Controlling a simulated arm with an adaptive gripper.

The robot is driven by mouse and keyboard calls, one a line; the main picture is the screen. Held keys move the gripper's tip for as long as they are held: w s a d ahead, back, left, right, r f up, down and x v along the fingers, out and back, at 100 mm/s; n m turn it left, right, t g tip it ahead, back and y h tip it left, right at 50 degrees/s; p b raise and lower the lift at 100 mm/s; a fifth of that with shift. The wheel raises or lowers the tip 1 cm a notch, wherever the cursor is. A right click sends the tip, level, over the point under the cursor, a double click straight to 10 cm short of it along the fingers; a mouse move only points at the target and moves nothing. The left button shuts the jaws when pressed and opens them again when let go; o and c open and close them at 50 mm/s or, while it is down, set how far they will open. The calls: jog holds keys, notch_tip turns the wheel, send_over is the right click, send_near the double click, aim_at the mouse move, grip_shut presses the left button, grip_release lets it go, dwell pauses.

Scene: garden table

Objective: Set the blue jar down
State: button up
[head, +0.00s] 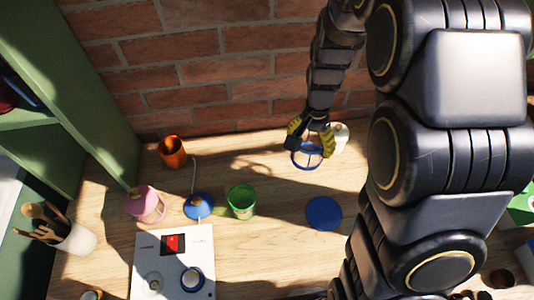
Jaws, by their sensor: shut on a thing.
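My gripper (310,138) is at the back of the table, near the brick wall, with its dark and yellow fingers shut on the blue jar. The blue jar (307,165) shows as a blue rim with a see-through body below the fingers. The fingers hide part of it. I cannot tell from this view whether its base touches the table. A flat blue disc (323,213) lies on the table in front of the jar, apart from it.
A green jar (241,203), a blue round piece (198,208), a pink jar (146,205) and an orange cup (172,152) stand left. A white object (340,138) is close right of my gripper. A white device (174,262) is front left. Wood (270,230) between is clear.

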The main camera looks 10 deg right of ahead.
jog(key=s+a+n, duration=0.2)
jog(key=s+a, duration=0.1)
jog(key=a, duration=0.4)
jog(key=w+f, duration=0.3)
jog(key=w, duration=0.1)
jog(key=w+f, duration=0.3)
jog(key=w, duration=0.2)
jog(key=w+f, duration=0.3)
jog(key=w, duration=0.1)
jog(key=shift+w+a+f, duration=0.15)
jog(key=shift+a+f, duration=0.05)
jog(key=shift+a, duration=0.2)
jog(key=shift+w+f, duration=0.15)
jog(key=shift+f, duration=1.5)
jog(key=shift+f, duration=0.1)
jog(key=o, duration=1.1)
jog(key=shift+c, duration=0.2)
